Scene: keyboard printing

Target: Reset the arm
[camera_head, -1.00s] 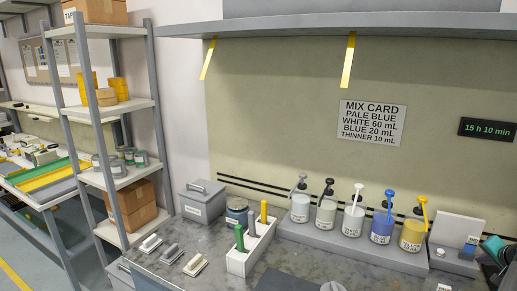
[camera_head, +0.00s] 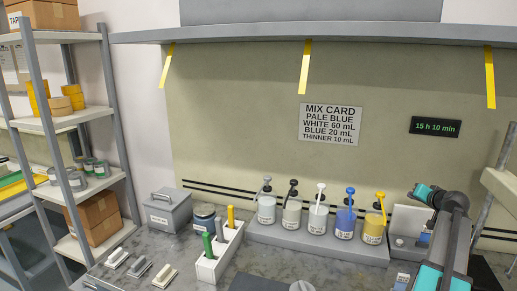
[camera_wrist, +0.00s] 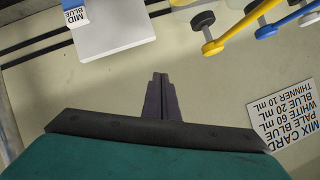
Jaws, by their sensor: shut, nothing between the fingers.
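My gripper (camera_wrist: 162,98) is in the wrist view. Its two dark fingers are together with nothing between them, over the beige wall. My teal and dark grey arm stands at the right of the head view, its bent upper part raised beside a white upright panel (camera_head: 412,219). The fingertips are hard to make out there. In the wrist view, which is upside down, the white panel (camera_wrist: 115,30) is at the top and the mix card (camera_wrist: 286,105) at the right. The fingers touch neither.
Several pump bottles, including a blue one (camera_head: 345,222) and a yellow one (camera_head: 374,226), stand on a grey riser (camera_head: 300,240) left of my arm. A white holder (camera_head: 208,268) and a lidded grey box (camera_head: 168,211) stand further left. A shelf (camera_head: 300,32) runs above.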

